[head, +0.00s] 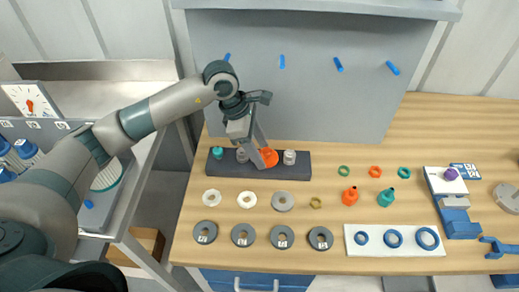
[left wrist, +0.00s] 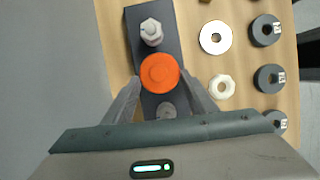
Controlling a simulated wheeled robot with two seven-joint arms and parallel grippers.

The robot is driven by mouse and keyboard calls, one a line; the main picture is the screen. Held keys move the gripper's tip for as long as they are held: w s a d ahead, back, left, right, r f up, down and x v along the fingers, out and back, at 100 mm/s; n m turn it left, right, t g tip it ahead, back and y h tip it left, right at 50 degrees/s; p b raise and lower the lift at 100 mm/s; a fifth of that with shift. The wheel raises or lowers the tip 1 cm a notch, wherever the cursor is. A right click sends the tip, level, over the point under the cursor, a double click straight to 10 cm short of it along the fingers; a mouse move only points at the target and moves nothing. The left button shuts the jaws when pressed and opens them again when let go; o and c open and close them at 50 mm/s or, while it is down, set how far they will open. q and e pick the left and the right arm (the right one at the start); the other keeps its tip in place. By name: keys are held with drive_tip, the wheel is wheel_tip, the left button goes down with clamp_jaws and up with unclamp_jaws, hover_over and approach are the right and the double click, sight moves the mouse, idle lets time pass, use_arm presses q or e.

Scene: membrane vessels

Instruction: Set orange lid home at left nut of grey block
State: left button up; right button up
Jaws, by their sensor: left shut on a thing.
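The orange lid (head: 269,157) is between the fingertips of my left gripper (head: 258,150), over the dark grey block (head: 230,168). In the left wrist view the lid (left wrist: 160,72) is round, its top facing the camera, with a finger of the left gripper (left wrist: 161,88) on each side. Along the block, a pale nut (head: 289,157) stands right of the lid and a grey nut (head: 242,155) left of it. A teal piece (head: 217,152) stands at the left end. What is under the lid is hidden, so I cannot tell whether it touches anything. My right gripper is out of view.
White rings (head: 212,197) and numbered dark discs (head: 205,232) lie in front of the block. An orange bottle (head: 350,196) and a teal bottle (head: 387,197) stand to the right, behind a white plate of blue rings (head: 355,250). A grey panel (head: 320,100) rises behind.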

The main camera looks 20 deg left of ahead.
use_arm(q)
drive_tip(key=shift+f, duration=0.15)
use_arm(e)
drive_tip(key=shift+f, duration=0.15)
use_arm(q)
drive_tip(key=o, duration=1.7)
drive_tip(key=shift+a+r+b, duration=0.2)
drive_tip(key=shift+r+b, duration=0.15)
drive_tip(key=shift+r, duration=0.2)
drive_tip(key=shift+b+v, duration=0.95)
drive_tip(key=shift+v, duration=2.2)
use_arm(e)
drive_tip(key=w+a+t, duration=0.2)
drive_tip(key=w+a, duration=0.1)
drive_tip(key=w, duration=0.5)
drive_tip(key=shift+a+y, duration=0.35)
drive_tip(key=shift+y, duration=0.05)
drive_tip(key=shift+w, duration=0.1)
